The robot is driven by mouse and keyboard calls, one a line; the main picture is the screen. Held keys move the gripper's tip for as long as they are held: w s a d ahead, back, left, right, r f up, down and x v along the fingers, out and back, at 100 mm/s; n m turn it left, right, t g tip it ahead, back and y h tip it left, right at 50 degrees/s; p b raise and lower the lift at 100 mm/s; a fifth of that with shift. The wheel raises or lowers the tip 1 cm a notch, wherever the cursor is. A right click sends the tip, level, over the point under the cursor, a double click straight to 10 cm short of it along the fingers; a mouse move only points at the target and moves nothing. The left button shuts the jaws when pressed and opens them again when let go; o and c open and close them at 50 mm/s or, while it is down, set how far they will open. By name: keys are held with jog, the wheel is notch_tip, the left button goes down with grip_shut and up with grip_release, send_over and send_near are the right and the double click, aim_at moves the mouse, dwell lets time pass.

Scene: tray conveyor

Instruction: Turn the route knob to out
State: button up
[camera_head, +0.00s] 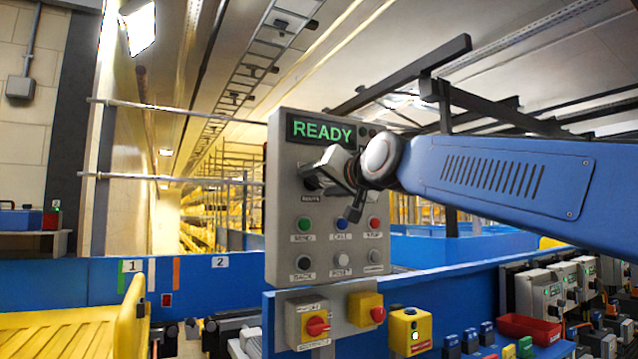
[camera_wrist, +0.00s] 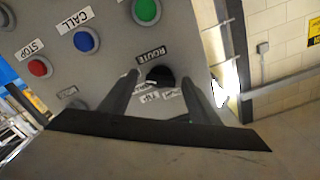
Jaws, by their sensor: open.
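The route knob (camera_wrist: 160,74) is a round black knob on the grey control panel (camera_head: 285,160). In the wrist view it sits between my two open fingertips, with the ROUTE label beside it and small labels around it, partly hidden and too blurred to read fully. I cannot tell which way the knob points. My gripper (camera_wrist: 160,82) is open, its fingers on either side of the knob; contact cannot be seen. In the head view my gripper (camera_head: 336,188) is in front of the panel's upper half and largely hides the knob.
The panel display (camera_head: 322,133) reads READY in green. Below my gripper are the green (camera_head: 304,224), blue (camera_head: 342,224) and red (camera_head: 374,223) buttons, with another row beneath. Red-on-yellow switches (camera_head: 317,325) sit lower. A blue barrier (camera_head: 420,282) runs behind.

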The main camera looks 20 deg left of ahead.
jog(key=v, duration=1.7)
jog(key=d+f+m+g+h, duration=0.1)
jog(key=d+f+h, duration=0.3)
jog(key=d+f, duration=0.95)
jog(key=d+f+m+g+h, duration=0.1)
jog(key=d+f+h, duration=0.3)
jog(key=d+f, duration=0.9)
jog(key=s+d+f+g+h, duration=0.1)
jog(key=s+d+f, duration=0.4)
jog(key=f, duration=0.5)
jog(key=s+d+f+m+g+h, duration=0.1)
jog(key=s+d+f, duration=0.4)
jog(key=f, duration=0.6)
jog(key=s+d+f+g+h, duration=0.2)
jog(key=s+d+f, duration=0.3)
jog(key=s+f, duration=0.3)
notch_tip(320, 180, down, 3)
jog(key=shift+s+d+r+m+g+h, duration=0.1)
jog(key=shift+s+d+m+g+h, duration=0.3)
jog(key=shift+h, duration=0.5)
